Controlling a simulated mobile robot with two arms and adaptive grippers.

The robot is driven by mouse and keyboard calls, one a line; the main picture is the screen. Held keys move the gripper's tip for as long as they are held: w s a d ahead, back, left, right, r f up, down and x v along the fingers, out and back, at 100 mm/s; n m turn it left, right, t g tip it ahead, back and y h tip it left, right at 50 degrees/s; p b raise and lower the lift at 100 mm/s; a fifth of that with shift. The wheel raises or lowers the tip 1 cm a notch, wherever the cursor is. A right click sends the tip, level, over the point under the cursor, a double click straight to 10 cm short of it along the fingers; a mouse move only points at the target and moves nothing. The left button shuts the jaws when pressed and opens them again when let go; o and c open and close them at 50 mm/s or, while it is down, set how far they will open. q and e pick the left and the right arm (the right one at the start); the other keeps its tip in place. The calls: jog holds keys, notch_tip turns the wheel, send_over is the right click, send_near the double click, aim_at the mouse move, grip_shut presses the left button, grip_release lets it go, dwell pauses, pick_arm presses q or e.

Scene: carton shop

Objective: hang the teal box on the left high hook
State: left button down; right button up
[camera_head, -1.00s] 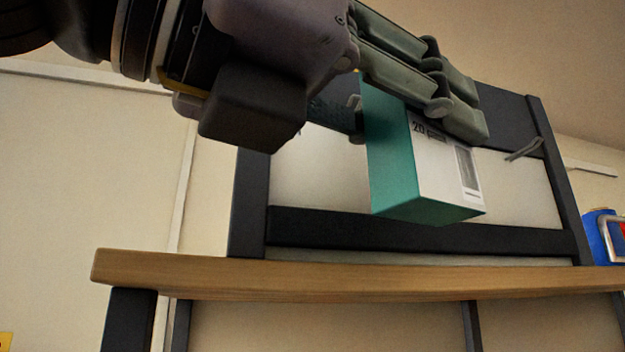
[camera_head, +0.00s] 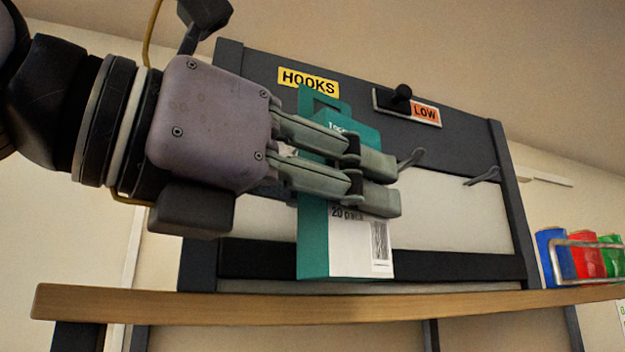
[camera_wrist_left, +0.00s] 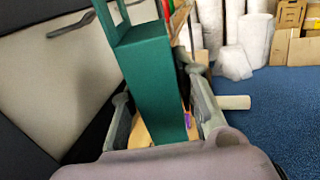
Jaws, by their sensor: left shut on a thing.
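My left gripper (camera_head: 385,187) is shut on the teal box (camera_head: 313,250), holding it upright in front of the hook board. The box has a teal side, a white printed face and a teal hang tab with a slot at its top. In the left wrist view the teal box (camera_wrist_left: 155,85) stands between the fingers. In the head view one grey hook (camera_head: 411,158) shows just right of the fingers, and another hook (camera_head: 483,176) is farther right. The board behind the box and gripper is hidden, including any hook there. A hook (camera_wrist_left: 72,25) also shows left of the box in the wrist view.
The dark-framed board carries a yellow HOOKS label (camera_head: 308,81) and a black knob (camera_head: 402,97) beside a LOW label (camera_head: 425,112). A wooden ledge (camera_head: 250,306) runs below. Blue, red and green items (camera_head: 585,256) stand in a rack at the right.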

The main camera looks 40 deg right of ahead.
pick_arm(q)
jog(key=w, duration=0.3)
jog(key=w+d+f+p, duration=0.1)
jog(key=shift+w, duration=0.3)
pick_arm(e)
jog(key=shift+s+a+r, duration=0.15)
jog(key=shift+s+r, duration=0.4)
jog(key=shift+r, duration=0.05)
pick_arm(q)
jog(key=c, duration=1.4)
grip_release()
jog(key=shift+o, duration=1.1)
jog(key=shift+s, duration=0.15)
pick_arm(e)
jog(key=shift+d, duration=0.2)
pick_arm(q)
jog(key=shift+a, duration=0.1)
